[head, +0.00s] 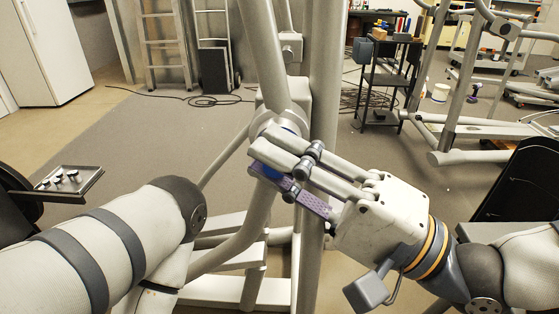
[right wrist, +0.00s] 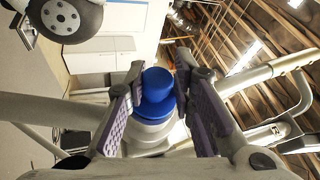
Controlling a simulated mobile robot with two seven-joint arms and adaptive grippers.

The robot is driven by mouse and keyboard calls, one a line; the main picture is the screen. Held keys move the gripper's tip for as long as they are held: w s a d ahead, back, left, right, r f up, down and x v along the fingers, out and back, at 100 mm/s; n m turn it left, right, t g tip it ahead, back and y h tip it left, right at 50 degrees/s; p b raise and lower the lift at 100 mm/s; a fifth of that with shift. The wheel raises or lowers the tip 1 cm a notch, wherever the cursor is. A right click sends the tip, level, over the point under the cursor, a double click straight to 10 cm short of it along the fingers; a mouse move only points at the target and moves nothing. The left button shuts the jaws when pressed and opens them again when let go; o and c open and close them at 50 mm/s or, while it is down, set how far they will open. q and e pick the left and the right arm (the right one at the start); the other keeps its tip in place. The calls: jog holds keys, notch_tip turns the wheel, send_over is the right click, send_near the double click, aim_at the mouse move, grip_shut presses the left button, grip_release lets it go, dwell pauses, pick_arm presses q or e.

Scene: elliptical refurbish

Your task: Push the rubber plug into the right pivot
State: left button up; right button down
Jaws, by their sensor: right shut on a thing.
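The blue rubber plug (right wrist: 157,82) sits between the purple-padded fingers of my right gripper (right wrist: 160,66) in the right wrist view. A wider blue part and a pale cylindrical end show just below it. In the head view my right gripper (head: 268,150) reaches left to the pivot (head: 268,122) on the grey machine frame. Its fingers are shut on the plug, and a bit of blue (head: 268,170) shows between them. The fingers hide most of the plug and pivot, so I cannot tell how deep it sits. My left gripper is out of view.
Grey upright posts (head: 325,90) of the machine stand right beside my right gripper. A small tray (head: 85,188) with several dark knobs is at the left. A black cart (head: 385,90) and other exercise machines stand behind. Open carpet (head: 110,135) lies at the back left.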

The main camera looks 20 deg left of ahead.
jog(key=shift+w+a, duration=0.1)
jog(key=shift+w, duration=0.3)
dwell(0.6)
jog(key=c, duration=1.3)
grip_release()
jog(key=v, duration=1.2)
jog(key=shift+f, duration=0.15)
